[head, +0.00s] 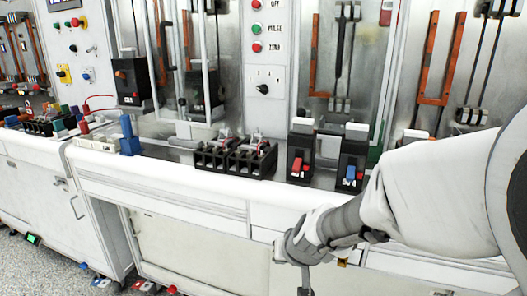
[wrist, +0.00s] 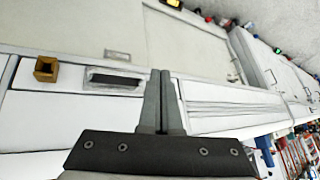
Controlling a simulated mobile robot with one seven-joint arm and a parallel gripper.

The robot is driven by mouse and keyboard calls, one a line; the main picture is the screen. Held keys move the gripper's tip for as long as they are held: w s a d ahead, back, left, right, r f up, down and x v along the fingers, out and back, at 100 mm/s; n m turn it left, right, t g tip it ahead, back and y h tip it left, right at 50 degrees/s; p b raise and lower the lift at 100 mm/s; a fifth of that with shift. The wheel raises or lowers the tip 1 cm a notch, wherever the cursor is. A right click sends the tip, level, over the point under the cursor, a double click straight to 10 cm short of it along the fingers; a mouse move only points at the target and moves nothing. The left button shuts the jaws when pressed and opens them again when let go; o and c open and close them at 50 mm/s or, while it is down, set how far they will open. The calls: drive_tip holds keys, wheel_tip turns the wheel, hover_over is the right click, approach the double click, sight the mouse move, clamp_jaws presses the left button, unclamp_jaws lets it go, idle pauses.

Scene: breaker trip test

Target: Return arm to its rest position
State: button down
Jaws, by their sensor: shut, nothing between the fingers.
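My arm reaches in from the right side of the head view, with its wrist bent down in front of the white cabinet (head: 190,240). My gripper (wrist: 160,76) shows in the wrist view with its two fingers together and nothing between them. In the head view the fingertips are cut off by the bottom edge. The gripper is apart from the bench and in front of the cabinet fronts. Two black breakers stand on the bench, one with a red switch (head: 299,163) and one with a blue switch (head: 351,171).
Black terminal blocks (head: 236,157) sit on the bench left of the breakers. A panel with red and green buttons (head: 257,47) stands behind. A blue clamp-like part (head: 129,136) is at the left. The floor (head: 40,270) is open at the lower left, with small objects near the cabinet.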

drive_tip(key=s+d+r+h, duration=0.1)
drive_tip(key=s+d+r, duration=0.25)
drive_tip(key=s, duration=0.25)
drive_tip(key=s+d+r+g, duration=0.1)
drive_tip(key=s+d+r, duration=0.25)
drive_tip(key=s, duration=0.25)
drive_tip(key=s+d+r+h, duration=0.1)
drive_tip(key=s+d+r, duration=0.2)
drive_tip(key=s+r, duration=0.25)
wheel_tip(320, 180, up, 19)
drive_tip(key=s+p, duration=0.1)
drive_tip(key=p, duration=1.8)
drive_tip(key=shift+s+p, duration=0.2)
drive_tip(key=shift+p, duration=0.15)
